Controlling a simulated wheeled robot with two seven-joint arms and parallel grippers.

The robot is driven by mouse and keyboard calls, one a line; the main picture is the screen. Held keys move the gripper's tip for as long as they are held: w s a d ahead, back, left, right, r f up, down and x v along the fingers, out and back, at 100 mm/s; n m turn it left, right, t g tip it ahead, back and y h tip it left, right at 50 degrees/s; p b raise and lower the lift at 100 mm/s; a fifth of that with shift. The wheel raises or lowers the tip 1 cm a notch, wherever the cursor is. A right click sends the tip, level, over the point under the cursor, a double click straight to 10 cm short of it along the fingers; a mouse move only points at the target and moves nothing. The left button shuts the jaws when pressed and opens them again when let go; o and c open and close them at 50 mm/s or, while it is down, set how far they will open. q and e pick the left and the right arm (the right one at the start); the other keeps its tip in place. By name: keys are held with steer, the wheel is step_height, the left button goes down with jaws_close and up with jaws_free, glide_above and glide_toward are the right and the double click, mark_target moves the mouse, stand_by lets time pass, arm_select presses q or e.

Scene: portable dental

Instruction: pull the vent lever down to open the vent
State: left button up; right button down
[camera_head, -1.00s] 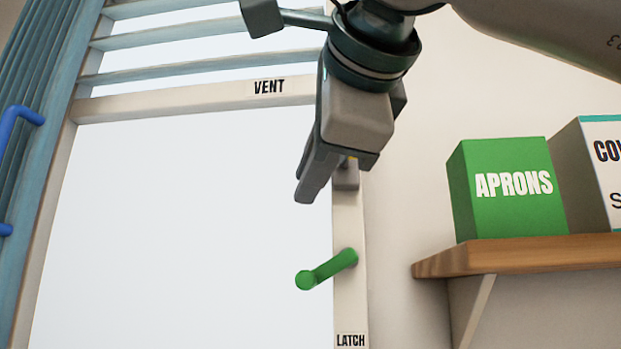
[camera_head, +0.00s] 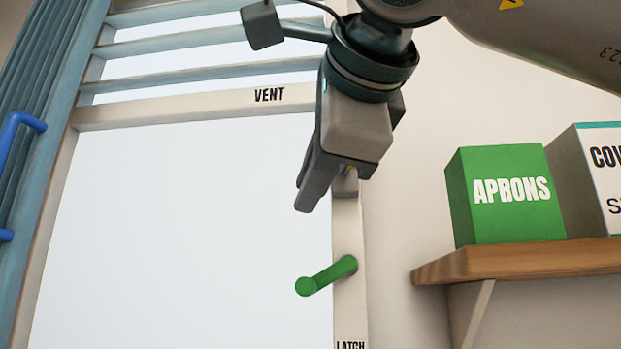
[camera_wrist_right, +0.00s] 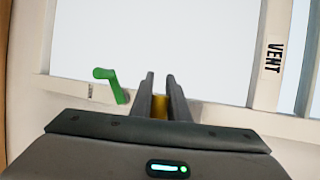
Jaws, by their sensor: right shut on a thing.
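My right gripper (camera_head: 312,190) points downward in front of the right side of the window frame, below the VENT label (camera_head: 269,95). In the right wrist view its two fingers (camera_wrist_right: 160,90) are a little apart, with the yellow vent lever (camera_wrist_right: 160,106) between them. The jaws are shut on this lever. The slatted vent (camera_head: 200,40) is at the top of the window. My left gripper is not in view.
A green latch handle (camera_head: 327,276) sticks out from the frame below my gripper. A blue handle (camera_head: 20,125) is at the far left. A wooden shelf (camera_head: 530,260) at the right carries a green APRONS box (camera_head: 503,194) and a white box (camera_head: 605,165).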

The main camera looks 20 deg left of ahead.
steer(key=shift+w, duration=0.1)
stand_by(0.4)
steer(key=c, duration=1.7)
jaws_free()
steer(key=shift+w, duration=0.1)
steer(key=v, duration=1.7)
